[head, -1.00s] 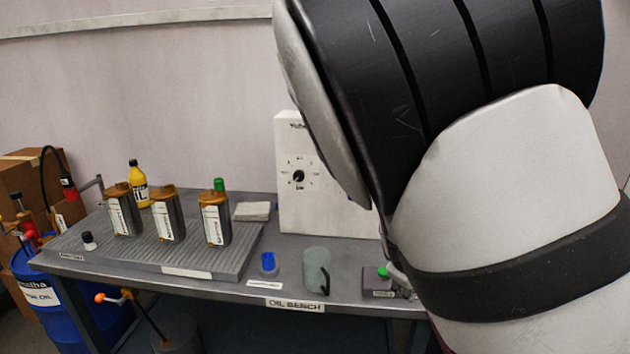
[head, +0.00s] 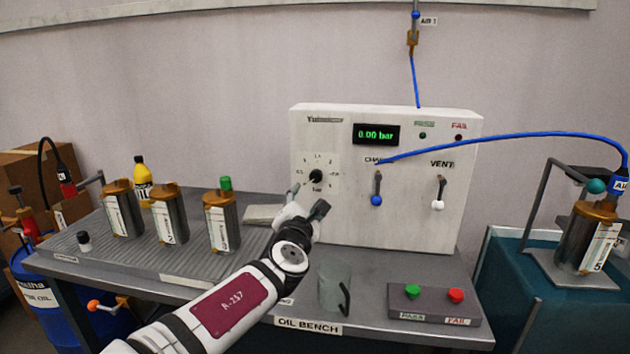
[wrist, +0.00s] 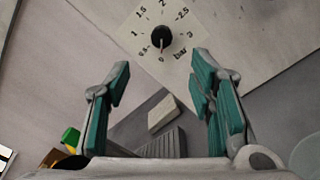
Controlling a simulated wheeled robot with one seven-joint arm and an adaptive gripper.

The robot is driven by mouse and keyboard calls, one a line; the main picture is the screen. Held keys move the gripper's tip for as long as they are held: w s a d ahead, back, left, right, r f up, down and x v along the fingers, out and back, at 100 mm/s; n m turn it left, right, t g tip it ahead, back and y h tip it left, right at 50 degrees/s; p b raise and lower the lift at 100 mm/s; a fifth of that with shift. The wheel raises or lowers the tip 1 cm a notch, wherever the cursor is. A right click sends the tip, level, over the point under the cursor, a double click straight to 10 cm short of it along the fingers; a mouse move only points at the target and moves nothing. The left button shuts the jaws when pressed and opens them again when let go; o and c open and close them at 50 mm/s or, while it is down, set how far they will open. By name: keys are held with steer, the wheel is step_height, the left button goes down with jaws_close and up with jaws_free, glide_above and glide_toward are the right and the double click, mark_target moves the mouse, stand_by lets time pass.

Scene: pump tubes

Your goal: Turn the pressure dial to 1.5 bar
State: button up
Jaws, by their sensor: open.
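The pressure dial is a small round black knob on a white scale plate, on the front of a white panel. It shows in the head view (head: 316,176) and in the wrist view (wrist: 160,40). Numbers up to 3 and the word bar surround the knob. Its pale mark seems to sit by the 0. The green display (head: 376,134) reads 0.00 bar. My gripper (head: 306,206) is just below and in front of the dial. In the wrist view my gripper (wrist: 162,72) is open and empty, its teal-padded fingers apart, with the knob beyond the fingertips, between them.
Charge lever (head: 377,188) and vent lever (head: 439,193) are right of the dial. A grey-green cup (head: 334,289) and pass/fail button box (head: 433,312) stand on the bench. Several metal canisters stand left. A blue hose (head: 520,136) arcs from the panel to the right.

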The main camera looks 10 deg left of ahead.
mark_target(316, 178)
steer(key=w+b, duration=0.1)
steer(key=w, duration=1.2)
steer(key=shift+w+d+f, duration=0.1)
steer(key=c, duration=1.2)
